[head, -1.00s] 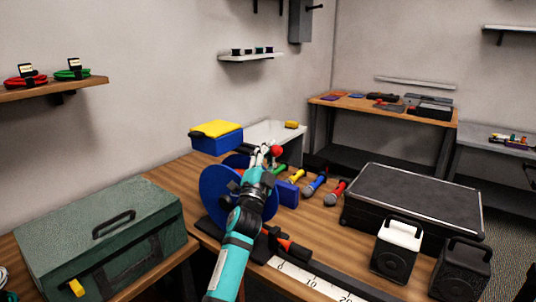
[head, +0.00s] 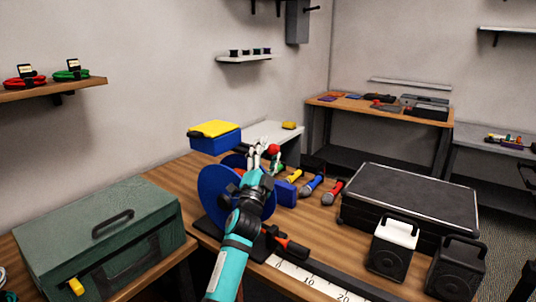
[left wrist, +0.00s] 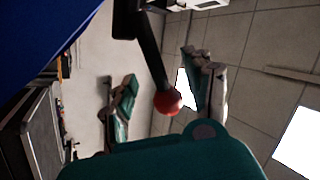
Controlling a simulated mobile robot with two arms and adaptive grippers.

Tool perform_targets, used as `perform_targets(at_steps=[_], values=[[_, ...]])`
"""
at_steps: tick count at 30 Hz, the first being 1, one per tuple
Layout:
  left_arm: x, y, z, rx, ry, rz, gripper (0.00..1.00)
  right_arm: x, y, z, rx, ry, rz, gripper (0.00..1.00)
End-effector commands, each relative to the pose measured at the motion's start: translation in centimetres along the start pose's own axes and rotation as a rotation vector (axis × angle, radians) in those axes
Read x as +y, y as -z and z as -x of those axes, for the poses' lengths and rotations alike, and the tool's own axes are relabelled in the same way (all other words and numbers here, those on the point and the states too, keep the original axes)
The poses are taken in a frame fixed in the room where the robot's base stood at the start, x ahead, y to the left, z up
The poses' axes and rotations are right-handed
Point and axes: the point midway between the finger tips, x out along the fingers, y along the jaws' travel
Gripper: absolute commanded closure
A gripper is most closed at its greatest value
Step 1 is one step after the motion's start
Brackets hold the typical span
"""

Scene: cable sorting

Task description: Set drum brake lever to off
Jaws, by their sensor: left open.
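The blue cable drum (head: 214,190) stands upright on a dark base on the wooden bench. Its brake lever is a black rod (left wrist: 152,55) ending in a red ball knob (left wrist: 167,101), seen clearly in the left wrist view. In the head view the red knob (head: 274,149) shows just right of my left gripper's fingertips. My left gripper (head: 262,154) is open, fingers pointing up beside the drum. One grey finger (left wrist: 205,82) is close to the knob in the wrist view; contact cannot be told. The lever's lower end is hidden. My right gripper is not in view.
A green toolbox (head: 105,238) stands front left. A blue box with yellow lid (head: 214,136) is behind the drum. A ruler strip (head: 310,282) runs along the front.

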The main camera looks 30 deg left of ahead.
Motion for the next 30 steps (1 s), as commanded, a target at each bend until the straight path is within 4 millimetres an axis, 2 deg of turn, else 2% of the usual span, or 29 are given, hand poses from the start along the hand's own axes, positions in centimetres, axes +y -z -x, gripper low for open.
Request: perform_targets(at_steps=[5,12,18,23,30], values=[[0.1,-0.1,1.9,-0.002,-0.002,0.001,0.48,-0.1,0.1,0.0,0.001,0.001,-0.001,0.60],[0.2,0.1,7.1,-0.001,-0.004,0.002,0.48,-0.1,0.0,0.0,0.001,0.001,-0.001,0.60],[0.2,0.1,10.5,0.000,-0.003,0.002,0.48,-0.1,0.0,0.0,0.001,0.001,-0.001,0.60],[0.2,0.2,11.8,0.001,-0.003,0.001,0.48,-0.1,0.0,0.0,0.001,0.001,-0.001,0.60],[0.2,0.2,12.0,0.002,-0.002,0.000,0.48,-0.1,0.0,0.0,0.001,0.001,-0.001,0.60]])
